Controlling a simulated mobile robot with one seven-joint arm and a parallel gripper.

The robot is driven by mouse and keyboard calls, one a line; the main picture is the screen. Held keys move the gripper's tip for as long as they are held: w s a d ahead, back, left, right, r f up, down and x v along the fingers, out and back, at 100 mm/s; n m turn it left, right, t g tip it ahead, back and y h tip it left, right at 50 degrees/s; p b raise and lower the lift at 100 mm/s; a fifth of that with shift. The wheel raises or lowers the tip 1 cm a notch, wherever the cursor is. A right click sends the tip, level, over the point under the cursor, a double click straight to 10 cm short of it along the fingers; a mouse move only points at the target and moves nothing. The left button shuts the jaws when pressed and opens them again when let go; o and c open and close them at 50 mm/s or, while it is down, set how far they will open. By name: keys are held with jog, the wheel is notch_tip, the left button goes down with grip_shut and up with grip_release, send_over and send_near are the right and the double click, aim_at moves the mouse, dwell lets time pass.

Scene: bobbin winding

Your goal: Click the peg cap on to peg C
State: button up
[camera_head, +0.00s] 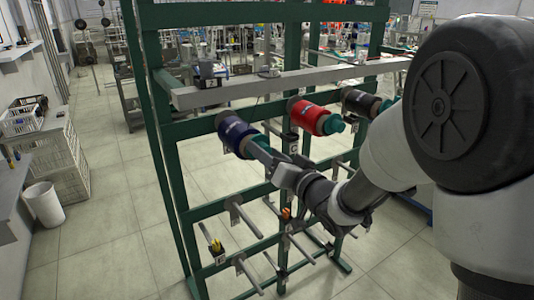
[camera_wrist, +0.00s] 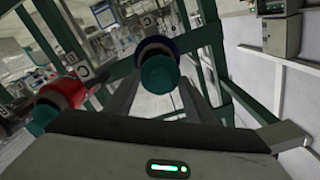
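A teal peg cap (camera_wrist: 159,75) is at the near end of the blue bobbin (camera_head: 237,134), which sits on an upper peg of the green rack. The bobbin's blue rim (camera_wrist: 155,44) shows behind the cap in the wrist view. My gripper (camera_head: 262,151) points at this cap from the lower right. In the wrist view its fingers (camera_wrist: 159,88) lie left and right of the cap, close to its sides. I cannot tell whether they press on it or whether the cap is fully seated.
A red bobbin (camera_head: 308,117) with a teal cap hangs to the right, then a black bobbin (camera_head: 360,102). Bare pegs (camera_head: 246,218) stick out lower on the green rack (camera_head: 172,160). A grey beam (camera_head: 280,84) crosses above the bobbins. Open floor lies left.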

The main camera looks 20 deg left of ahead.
jog(key=b+v, duration=0.9)
jog(key=v, duration=0.8)
jog(key=shift+d+b, duration=0.2)
jog(key=shift+b, duration=0.2)
